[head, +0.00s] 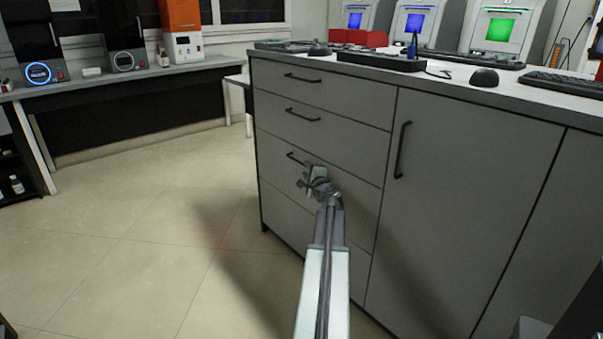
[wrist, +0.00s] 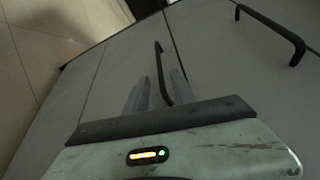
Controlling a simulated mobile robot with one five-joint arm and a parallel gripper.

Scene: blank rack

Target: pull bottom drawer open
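The grey cabinet has a column of flat drawers with black bar handles. The bottom drawer (head: 283,205) looks flush with the front. The fingers are open, with a visible gap on each side of the bar. Whether the fingertips reach past the bar is hard to tell.
A tall door (head: 465,190) with a vertical handle (head: 402,150) is to the right. Floor (head: 150,225) left of the cabinet is clear. A bench (head: 140,82) stands behind.

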